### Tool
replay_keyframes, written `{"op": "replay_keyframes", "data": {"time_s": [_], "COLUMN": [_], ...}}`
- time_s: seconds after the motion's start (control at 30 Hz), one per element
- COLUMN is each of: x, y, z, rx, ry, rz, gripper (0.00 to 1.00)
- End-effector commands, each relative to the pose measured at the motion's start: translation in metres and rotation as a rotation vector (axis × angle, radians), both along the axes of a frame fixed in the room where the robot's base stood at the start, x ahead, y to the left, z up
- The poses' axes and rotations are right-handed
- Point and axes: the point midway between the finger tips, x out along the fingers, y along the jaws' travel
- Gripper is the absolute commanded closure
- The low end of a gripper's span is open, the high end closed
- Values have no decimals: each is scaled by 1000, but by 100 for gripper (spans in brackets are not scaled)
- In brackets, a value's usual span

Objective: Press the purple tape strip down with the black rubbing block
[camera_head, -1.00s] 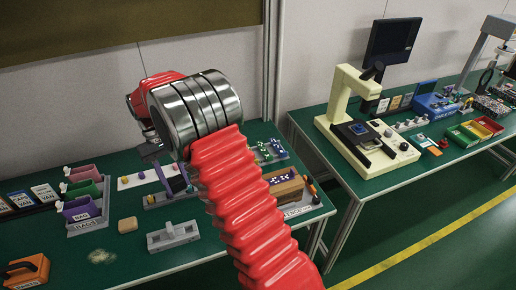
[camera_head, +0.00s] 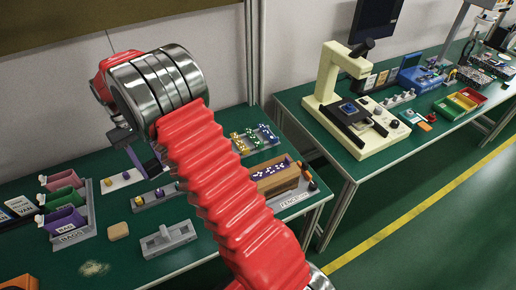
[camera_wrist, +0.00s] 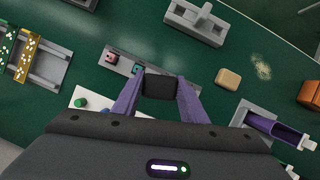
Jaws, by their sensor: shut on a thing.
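My gripper (camera_wrist: 158,92) has purple fingers and is shut on a small black block (camera_wrist: 160,87), which looks like the rubbing block. I cannot make out the purple tape strip in either view; part of the bench is hidden by my gripper and arm. Whether the block touches anything below is unclear.
A white plate (camera_wrist: 88,99) with coloured pegs lies close to my gripper. A grey fixture (camera_head: 168,240), tan block (camera_head: 118,231), bag bins (camera_head: 66,216) and a wooden box (camera_head: 281,182) stand around. Bare green bench lies at the front. A cream microscope (camera_head: 330,80) stands on the right-hand bench.

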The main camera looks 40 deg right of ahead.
Motion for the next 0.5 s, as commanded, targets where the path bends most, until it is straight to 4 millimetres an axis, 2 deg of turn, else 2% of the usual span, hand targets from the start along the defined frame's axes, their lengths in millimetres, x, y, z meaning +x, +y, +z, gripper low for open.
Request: {"op": "replay_keyframes", "data": {"time_s": [0.13, 0.23, 0.37, 0.5], "x": [-2, -6, -19, -39], "y": [-6, -18, -45, -81], "z": [2, 5, 13, 23], "rx": [0, 0, -1, -3], "ry": [-2, -8, -16, -28], "rz": [-25, -80, -212, -408], "gripper": [79, 79, 79, 79]}}
